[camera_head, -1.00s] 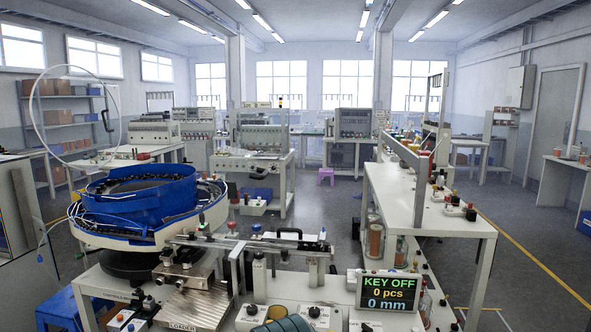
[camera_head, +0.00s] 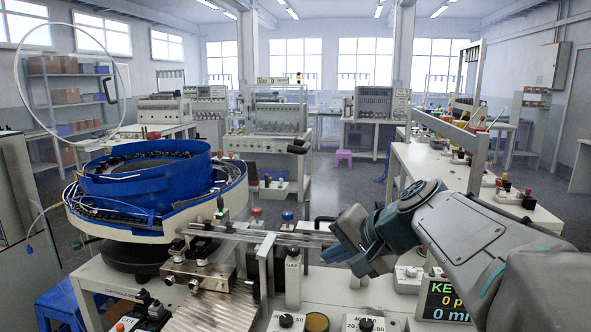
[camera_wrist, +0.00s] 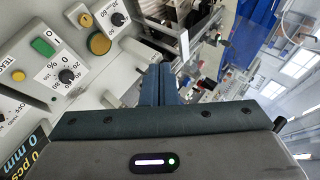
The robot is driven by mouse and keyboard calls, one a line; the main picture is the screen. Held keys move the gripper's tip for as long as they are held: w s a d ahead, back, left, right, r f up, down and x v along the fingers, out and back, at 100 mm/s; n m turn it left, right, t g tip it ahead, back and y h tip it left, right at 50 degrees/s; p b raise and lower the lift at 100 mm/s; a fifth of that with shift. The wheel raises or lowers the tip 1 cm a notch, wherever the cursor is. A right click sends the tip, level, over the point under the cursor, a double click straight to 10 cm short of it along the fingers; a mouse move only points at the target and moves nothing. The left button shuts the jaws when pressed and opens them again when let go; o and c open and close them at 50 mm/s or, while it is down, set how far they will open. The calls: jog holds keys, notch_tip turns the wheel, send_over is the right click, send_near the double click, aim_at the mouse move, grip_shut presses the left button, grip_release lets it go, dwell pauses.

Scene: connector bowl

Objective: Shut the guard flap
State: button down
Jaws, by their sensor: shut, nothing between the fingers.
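The guard flap is most likely the clear round cover (camera_head: 129,85) with a thin white rim and a black handle (camera_head: 108,90). It stands raised, nearly upright, above the back left of the blue feeder bowl (camera_head: 130,190) in the head view. The bowl is uncovered. My gripper (camera_head: 330,252) is to the right of the bowl, over the machine table and well apart from the flap. In the wrist view, my gripper's fingers (camera_wrist: 160,75) are together and hold nothing. The flap cannot be made out clearly in the wrist view.
A metal linear track (camera_head: 260,236) runs right from the bowl towards my gripper. A control panel with a green button (camera_wrist: 43,47) and knobs lies below my gripper. A display (camera_head: 450,300) stands at lower right. A long white bench (camera_head: 450,180) stands behind my arm.

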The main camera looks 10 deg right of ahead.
jog(key=w+d+r+m+t+y+b, duration=0.1)
jog(key=w+d+r+m+t+b, duration=0.1)
jog(key=w+d+r+t, duration=0.4)
jog(key=w+d+r+m+t+y+b, duration=0.2)
jog(key=w+d+r+m+b, duration=0.15)
jog(key=r, duration=0.55)
jog(key=p, duration=0.3)
send_near(309, 147)
jog(key=w+d, duration=0.1)
jog(key=w, duration=0.3)
jog(key=shift+w+a+n, duration=0.15)
jog(key=shift+w+a, duration=0.15)
jog(key=shift+a, duration=0.3)
jog(key=shift+w+a+n, duration=0.15)
jog(key=shift+w+a, duration=0.1)
jog(key=shift+a, duration=0.35)
jog(key=shift+w+a+n, duration=0.15)
jog(key=shift+w+a, duration=0.15)
jog(key=shift+a, duration=0.3)
